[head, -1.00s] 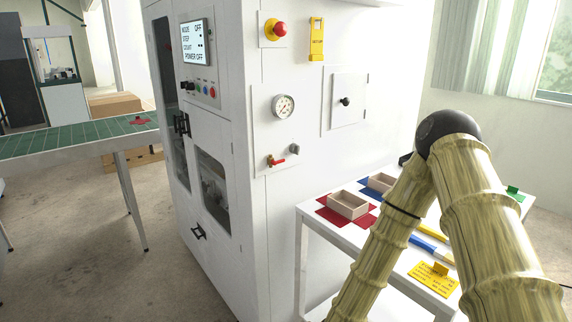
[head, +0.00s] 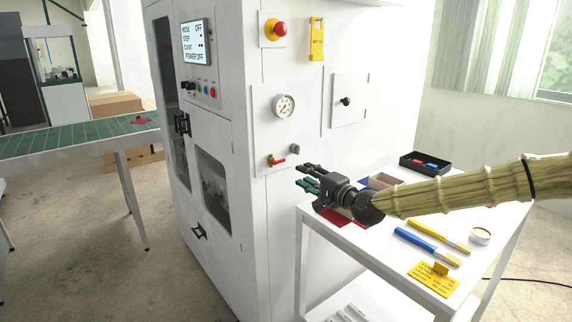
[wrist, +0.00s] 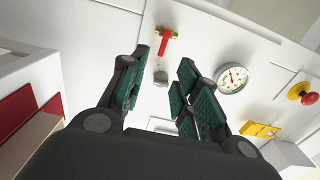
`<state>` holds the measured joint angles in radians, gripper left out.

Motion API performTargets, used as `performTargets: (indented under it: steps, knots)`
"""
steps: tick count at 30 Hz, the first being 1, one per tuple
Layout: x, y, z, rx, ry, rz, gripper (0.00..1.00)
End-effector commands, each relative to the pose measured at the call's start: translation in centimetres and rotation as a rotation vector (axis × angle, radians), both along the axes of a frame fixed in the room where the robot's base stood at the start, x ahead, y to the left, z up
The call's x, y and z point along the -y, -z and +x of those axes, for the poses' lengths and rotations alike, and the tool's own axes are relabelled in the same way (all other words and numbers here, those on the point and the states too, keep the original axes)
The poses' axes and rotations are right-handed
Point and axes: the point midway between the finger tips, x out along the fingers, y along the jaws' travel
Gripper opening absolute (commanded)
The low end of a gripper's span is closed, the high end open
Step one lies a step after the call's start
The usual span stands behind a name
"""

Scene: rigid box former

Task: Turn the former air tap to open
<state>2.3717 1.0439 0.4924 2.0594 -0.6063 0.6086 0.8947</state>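The air tap (head: 276,161) has a red lever and a brass body, on the side panel of the white former below the pressure gauge (head: 283,106). In the wrist view the red tap lever (wrist: 164,46) shows just beyond my fingertips, with the gauge (wrist: 232,78) to its right. My gripper (head: 307,179) is to the right of and a little lower than the tap in the head view, pointing at the panel. Its fingers (wrist: 168,85) are spread apart with nothing between them. It looks apart from the tap.
A grey knob (wrist: 160,78) sits on the panel close to the tap. A white table (head: 484,225) with boxes, a black tray (head: 425,164), blue and yellow tools and a yellow sign (head: 434,278) stands under my arm. The red emergency button (head: 279,29) is higher up.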

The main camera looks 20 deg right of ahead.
Motion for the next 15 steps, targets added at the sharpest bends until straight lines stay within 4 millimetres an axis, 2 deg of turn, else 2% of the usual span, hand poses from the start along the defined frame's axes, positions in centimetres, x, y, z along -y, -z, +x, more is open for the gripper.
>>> performTargets:
  steps: [7,15]
  knots:
    - [-0.3,-0.4,1.5,0.004,0.002,0.004,0.31]
    - [-1.6,-0.4,5.0,0.004,0.001,0.001,0.31]
